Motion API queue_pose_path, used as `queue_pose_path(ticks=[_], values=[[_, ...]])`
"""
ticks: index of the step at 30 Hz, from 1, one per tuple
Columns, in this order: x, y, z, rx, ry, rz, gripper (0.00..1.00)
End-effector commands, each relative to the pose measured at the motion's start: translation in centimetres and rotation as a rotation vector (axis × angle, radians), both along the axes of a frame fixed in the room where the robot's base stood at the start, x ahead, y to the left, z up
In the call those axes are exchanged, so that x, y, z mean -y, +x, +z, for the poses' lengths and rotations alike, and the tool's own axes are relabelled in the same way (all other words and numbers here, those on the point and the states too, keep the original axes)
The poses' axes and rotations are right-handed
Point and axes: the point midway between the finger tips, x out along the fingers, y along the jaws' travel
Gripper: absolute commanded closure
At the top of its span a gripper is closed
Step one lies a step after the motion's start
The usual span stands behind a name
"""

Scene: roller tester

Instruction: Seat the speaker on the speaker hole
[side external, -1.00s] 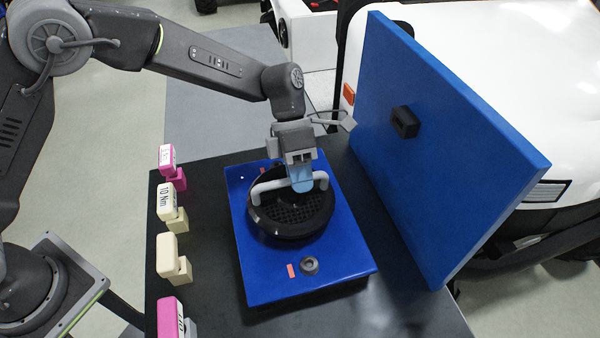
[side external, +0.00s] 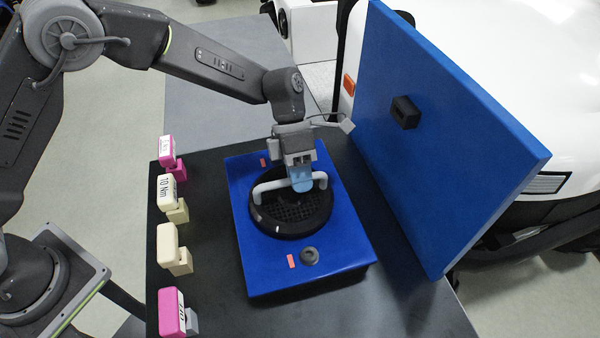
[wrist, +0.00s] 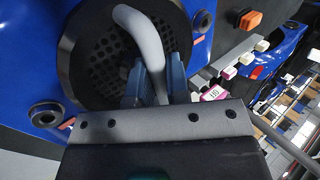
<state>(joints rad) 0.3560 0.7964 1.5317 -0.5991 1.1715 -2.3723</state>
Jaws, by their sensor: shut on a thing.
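The speaker (side external: 271,219) is a round black disc with a mesh face and a light grey bar handle (side external: 268,186). It lies nearly level over the top of the blue box (side external: 262,272), covering the speaker hole. I cannot tell whether its rim is flush all round. My gripper (side external: 301,183) comes from above with its blue fingers shut on the right part of the handle. In the wrist view the speaker (wrist: 88,72) fills the upper left, and the fingers (wrist: 153,84) close around the curved grey handle (wrist: 148,36).
A black ring-shaped fitting (side external: 310,255) and a red mark (side external: 291,261) are on the box in front of the speaker. A tall blue panel (side external: 455,150) with a black block (side external: 405,112) stands at the right. Pink and cream labelled blocks (side external: 170,247) line the table's left edge.

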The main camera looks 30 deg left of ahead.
Motion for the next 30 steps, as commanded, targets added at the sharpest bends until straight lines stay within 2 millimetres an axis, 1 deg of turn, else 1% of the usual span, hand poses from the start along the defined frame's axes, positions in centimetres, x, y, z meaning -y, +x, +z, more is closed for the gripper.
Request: queue_pose_path(ticks=[14, 15, 24, 30], values=[[0.0, 0.0, -1.3, 0.001, -0.001, 0.0, 1.0], [0.0, 0.0, -1.3, 0.001, -0.001, 0.0, 0.82], [0.0, 0.0, -1.3, 0.0, 0.0, 0.0, 0.54], [0.0, 0.0, -1.4, -0.001, 0.001, -0.001, 0.54]])
